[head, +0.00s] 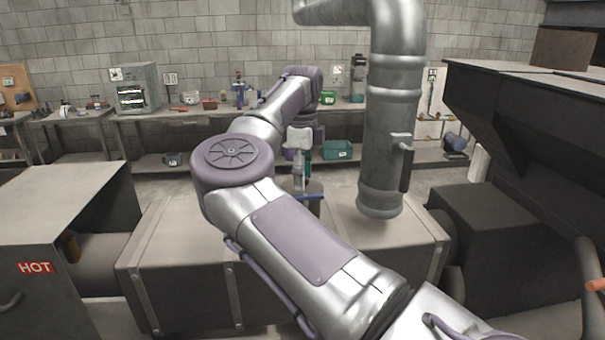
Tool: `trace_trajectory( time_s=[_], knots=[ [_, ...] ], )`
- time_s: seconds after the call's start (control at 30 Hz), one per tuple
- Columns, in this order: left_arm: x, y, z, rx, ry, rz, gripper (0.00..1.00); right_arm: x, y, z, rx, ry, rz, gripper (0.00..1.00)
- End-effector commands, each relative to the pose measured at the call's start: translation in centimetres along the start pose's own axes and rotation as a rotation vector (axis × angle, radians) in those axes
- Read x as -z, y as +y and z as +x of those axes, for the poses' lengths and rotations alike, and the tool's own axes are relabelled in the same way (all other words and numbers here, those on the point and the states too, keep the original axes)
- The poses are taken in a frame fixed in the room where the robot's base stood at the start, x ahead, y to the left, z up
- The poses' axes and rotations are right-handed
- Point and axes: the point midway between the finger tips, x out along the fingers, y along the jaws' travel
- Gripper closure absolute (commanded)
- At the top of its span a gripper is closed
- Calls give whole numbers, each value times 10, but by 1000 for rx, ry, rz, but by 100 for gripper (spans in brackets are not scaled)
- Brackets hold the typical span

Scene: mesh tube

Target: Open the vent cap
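No part is labelled as a vent cap, and I cannot tell for certain which part it is. A short dark cylindrical stub (316,188) rises from the top of the long metal box, with a blue bar (310,197) across it, partly hidden behind my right arm. My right gripper (299,185) hangs down from the wrist just left of the stub. Its fingers are small and partly hidden by my forearm, so I cannot tell whether they are open or touch anything. My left gripper is not in view.
A thick vertical metal pipe (390,120) with a side lever (403,143) stands right of my gripper. The long metal box (180,255) lies below. A cabinet marked HOT (60,215) is at left; dark machinery (530,120) fills the right. A workbench (200,110) lines the back wall.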

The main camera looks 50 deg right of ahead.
Motion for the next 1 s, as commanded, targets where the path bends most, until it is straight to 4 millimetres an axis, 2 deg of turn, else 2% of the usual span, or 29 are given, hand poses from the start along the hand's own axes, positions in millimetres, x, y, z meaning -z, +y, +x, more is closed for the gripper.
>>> trace_trajectory(
  time_s=[0.03, 0.07, 0.3, 0.57, 0.67, 0.8, 1.0],
  knots=[
    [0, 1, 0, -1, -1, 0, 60, 0, 0, 0, 0, 0, 0, 55],
    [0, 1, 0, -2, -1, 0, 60, 0, 0, 0, 0, 0, 0, 60],
    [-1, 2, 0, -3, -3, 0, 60, 0, 0, -1, 0, 0, 0, 100],
    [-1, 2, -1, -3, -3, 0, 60, 0, 0, -2, -1, 0, 0, 100],
    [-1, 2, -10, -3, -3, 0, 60, 0, -2, -6, -21, 7, -1, 100],
    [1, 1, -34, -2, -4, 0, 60, -2, -8, -16, -94, 36, -2, 100],
    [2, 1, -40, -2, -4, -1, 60, -6, -14, -16, -183, 70, -3, 100]
  ],
)
